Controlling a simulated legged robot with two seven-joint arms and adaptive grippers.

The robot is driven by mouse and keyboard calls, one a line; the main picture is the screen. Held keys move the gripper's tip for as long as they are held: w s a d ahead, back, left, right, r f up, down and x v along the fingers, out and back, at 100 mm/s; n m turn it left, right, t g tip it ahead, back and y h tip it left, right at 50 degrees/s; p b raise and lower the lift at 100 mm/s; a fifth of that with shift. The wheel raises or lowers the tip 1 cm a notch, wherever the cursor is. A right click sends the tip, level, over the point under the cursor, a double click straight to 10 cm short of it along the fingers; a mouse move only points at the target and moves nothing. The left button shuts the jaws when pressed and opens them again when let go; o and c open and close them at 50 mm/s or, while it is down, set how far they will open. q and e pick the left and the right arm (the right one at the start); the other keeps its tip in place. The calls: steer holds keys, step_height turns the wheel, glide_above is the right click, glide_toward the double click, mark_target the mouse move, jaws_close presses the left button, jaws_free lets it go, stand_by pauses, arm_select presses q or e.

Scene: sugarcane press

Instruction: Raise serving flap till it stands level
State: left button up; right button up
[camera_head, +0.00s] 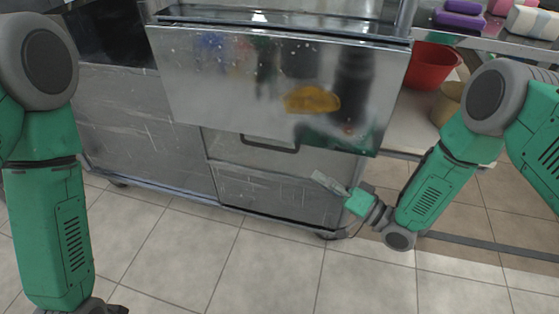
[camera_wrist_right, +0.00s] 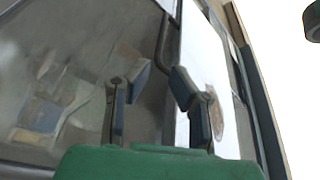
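The serving flap (camera_head: 255,85) is a shiny metal panel with a yellow-brown patch. It hangs down steeply from the cart's upper front edge. My right gripper (camera_head: 325,181) is below the flap's lower edge, toward its right end, in front of the drawer front. In the right wrist view my right gripper (camera_wrist_right: 161,82) has its fingers apart with nothing between them. The flap (camera_wrist_right: 213,75) shows there as a bright panel behind the right finger; contact cannot be told. My left gripper (camera_head: 85,306) is mostly cut off at the bottom left.
A drawer front with a dark handle (camera_head: 270,144) is behind and below the flap. A red bucket (camera_head: 431,66) stands on a shelf at the right, under a counter (camera_head: 480,38) holding purple and pink blocks. Tiled floor (camera_head: 270,265) in front is clear.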

mark_target(274, 148)
steer(key=shift+y, duration=0.3)
steer(key=b+x, duration=0.3)
steer(key=x, duration=0.9)
steer(key=shift+w+a, duration=0.15)
steer(key=shift+w, duration=0.25)
steer(key=shift+w+a+r+b, duration=0.1)
steer(key=shift+w+a+b, duration=0.2)
steer(key=shift+a+b, duration=0.1)
arm_select(q)
steer(key=f, duration=0.4)
steer(key=shift+w+f, duration=0.2)
steer(key=shift+w, duration=0.1)
arm_select(e)
jaws_close()
